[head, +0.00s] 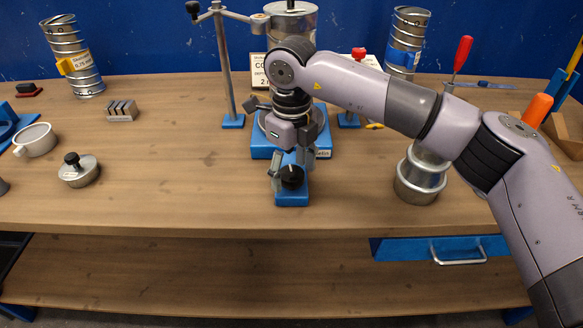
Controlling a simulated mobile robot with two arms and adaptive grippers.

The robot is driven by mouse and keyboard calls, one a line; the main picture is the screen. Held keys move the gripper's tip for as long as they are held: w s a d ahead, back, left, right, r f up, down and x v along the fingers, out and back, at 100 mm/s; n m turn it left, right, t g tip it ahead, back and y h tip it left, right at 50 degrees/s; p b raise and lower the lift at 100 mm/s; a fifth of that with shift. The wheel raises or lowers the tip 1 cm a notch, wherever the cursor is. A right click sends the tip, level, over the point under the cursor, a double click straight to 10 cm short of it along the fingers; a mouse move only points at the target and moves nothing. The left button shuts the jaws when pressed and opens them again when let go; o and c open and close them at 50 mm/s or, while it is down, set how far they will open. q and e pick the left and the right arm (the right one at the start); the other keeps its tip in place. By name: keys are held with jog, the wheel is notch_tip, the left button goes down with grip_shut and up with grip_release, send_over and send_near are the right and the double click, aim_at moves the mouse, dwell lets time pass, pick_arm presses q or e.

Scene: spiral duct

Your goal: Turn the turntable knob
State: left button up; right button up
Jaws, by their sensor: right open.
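The black turntable knob (292,177) sits on a small blue box (293,200) at the front of the workbench. The box joins the blue turntable base (260,150) behind it. My right gripper (292,168) points down over the knob with its fingers apart, one to the left and one to the right of it. I cannot tell whether a finger touches the knob. A metal duct (290,20) stands above the turntable, its lower part hidden behind my right arm. My left gripper is not in view.
Metal stand posts (226,70) rise beside the turntable. A stepped metal cylinder (420,182) and a red-handled tool (462,55) stand on the right. A lidded metal part (78,170) lies on the left. The bench (180,190) left of the knob is clear.

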aim_at(291, 173)
notch_tip(291, 173, up, 12)
dwell(0.5)
